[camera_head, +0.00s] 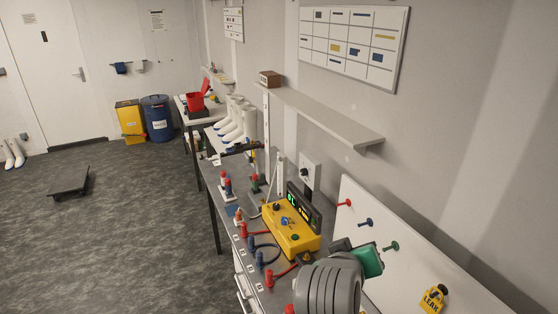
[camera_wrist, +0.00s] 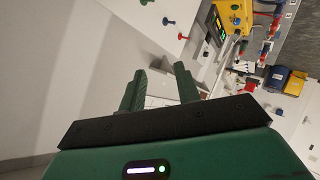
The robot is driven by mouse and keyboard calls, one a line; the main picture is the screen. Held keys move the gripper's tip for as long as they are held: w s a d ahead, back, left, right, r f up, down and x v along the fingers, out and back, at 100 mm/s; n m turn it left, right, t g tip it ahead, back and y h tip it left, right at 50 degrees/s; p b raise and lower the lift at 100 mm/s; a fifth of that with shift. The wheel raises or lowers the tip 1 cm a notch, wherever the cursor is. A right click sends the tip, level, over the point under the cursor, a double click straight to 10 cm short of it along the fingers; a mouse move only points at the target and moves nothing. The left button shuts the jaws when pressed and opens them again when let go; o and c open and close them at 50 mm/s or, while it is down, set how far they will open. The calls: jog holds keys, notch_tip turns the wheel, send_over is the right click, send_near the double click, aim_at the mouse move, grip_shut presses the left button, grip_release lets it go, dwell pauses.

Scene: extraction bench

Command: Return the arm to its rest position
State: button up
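My gripper (camera_head: 367,261) is green and shows at the lower right of the head view, beside the white wall panel and above the near end of the bench. My grey arm link hides part of it and part of the bench. In the wrist view my gripper (camera_wrist: 158,76) has its two green fingers apart, with nothing between them but the distant wall. The hand appears rolled sideways, since the room lies tilted in that view.
The bench (camera_head: 212,172) holds a yellow box (camera_head: 291,232) with a display, plus red and blue connectors with hoses. A white panel (camera_head: 365,208) with coloured knobs stands close to my gripper. A shelf (camera_head: 318,117) juts from the wall above. Open floor (camera_head: 120,235) lies left.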

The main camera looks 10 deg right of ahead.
jog(key=s+a+r+t+y, duration=0.1)
jog(key=s+a+r+t, duration=0.2)
jog(key=r, duration=0.4)
jog(key=s+a+r+t+y, duration=0.1)
jog(key=a+r+t, duration=0.2)
jog(key=a+r, duration=0.25)
jog(key=s+a+r+t+y, duration=0.1)
jog(key=s+a+r+t, duration=0.25)
jog(key=r, duration=0.35)
jog(key=s+a+r+t+y+p, duration=0.1)
jog(key=s+a+r+t+y, duration=0.3)
jog(key=s+a+r, duration=0.3)
jog(key=s+r+t, duration=0.1)
jog(key=s+r, duration=0.4)
jog(key=shift+s+a+r+m+t, duration=0.2)
jog(key=shift+s+a+m+t, duration=0.1)
jog(key=shift+a+t, duration=0.05)
